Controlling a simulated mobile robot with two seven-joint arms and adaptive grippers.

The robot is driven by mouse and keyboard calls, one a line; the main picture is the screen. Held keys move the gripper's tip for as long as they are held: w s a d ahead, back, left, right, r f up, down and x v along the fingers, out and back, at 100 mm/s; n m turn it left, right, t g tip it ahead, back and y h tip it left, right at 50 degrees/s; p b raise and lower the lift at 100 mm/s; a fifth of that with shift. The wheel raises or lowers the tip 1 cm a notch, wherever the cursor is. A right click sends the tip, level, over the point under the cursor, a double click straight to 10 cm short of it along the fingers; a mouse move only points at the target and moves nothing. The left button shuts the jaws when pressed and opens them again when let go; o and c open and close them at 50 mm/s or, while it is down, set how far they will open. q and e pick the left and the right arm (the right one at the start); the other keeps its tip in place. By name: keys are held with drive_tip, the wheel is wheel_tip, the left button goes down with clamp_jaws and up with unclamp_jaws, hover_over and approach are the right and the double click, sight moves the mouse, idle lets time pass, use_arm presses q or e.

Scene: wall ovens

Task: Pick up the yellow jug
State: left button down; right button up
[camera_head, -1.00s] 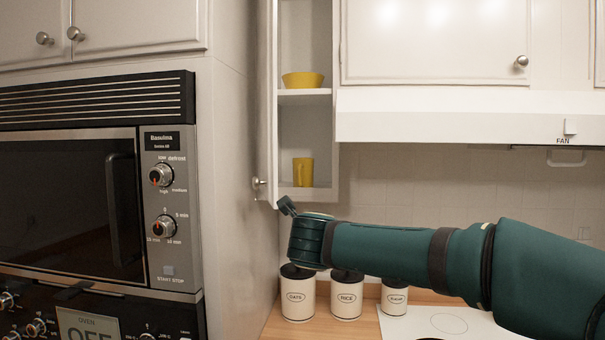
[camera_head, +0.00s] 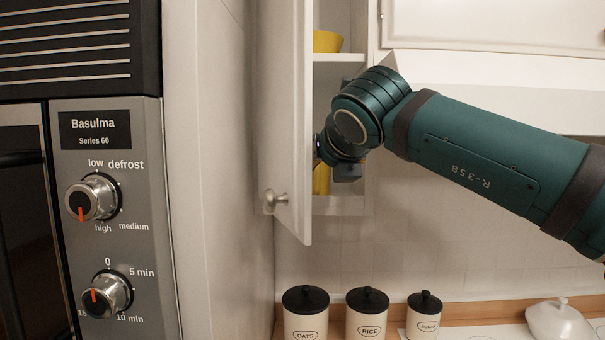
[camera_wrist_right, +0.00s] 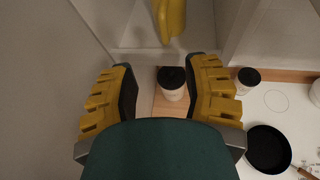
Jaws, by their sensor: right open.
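The yellow jug (camera_head: 321,180) stands on the lower shelf of the narrow open cabinet and is mostly hidden behind my right gripper (camera_head: 342,170) in the head view. In the right wrist view the jug (camera_wrist_right: 171,18) shows at the top, cut off by the frame edge, ahead of the open fingers of my right gripper (camera_wrist_right: 163,66). The fingers are spread wide, with nothing between them, and do not touch the jug. My left gripper is not in view.
The open cabinet door (camera_head: 285,110) stands just left of my gripper. A yellow bowl (camera_head: 327,41) sits on the shelf above. Several lidded canisters (camera_head: 367,318) stand on the counter below. A dark pan (camera_wrist_right: 268,148) lies on the hob. The oven unit (camera_head: 95,200) is at left.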

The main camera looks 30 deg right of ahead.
sight(318, 173)
drive_tip(key=x, duration=0.7)
drive_tip(key=shift+w+d+f, duration=0.1)
drive_tip(key=shift+w+d, duration=0.05)
drive_tip(key=shift+d+r+x, duration=0.15)
drive_tip(key=shift+x, duration=1.4)
drive_tip(key=shift+d+r+x, duration=0.1)
drive_tip(key=shift+r+x, duration=0.05)
drive_tip(key=shift+x, duration=1.4)
clamp_jaws()
drive_tip(key=shift+r, duration=0.1)
